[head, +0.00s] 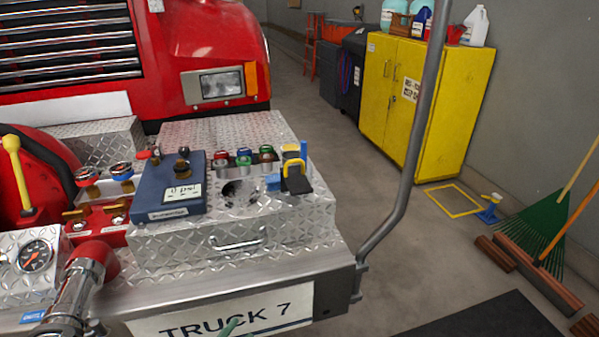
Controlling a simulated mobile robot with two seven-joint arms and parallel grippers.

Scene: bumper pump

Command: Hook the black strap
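A short black strap (297,184) lies at the right end of the diamond-plate box on the truck's bumper. A yellow loop-shaped piece (290,152) stands at its upper end; I cannot tell whether the two are joined. A small blue upright (303,150) rises just behind it, and a blue piece (272,182) is to its left. No hook shape is clear at this size. Neither of my grippers can be made out in the head view. A thin greenish piece (232,326) shows at the bottom edge, in front of the number plate; I cannot tell what it is.
A blue box (176,188), colored knobs (243,158) and a drawer handle (240,243) crowd the metal box (200,243). A red-and-silver nozzle (80,287) is at left. A grey pole (420,125) rises at right. A yellow cabinet (424,110) stands behind open floor.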

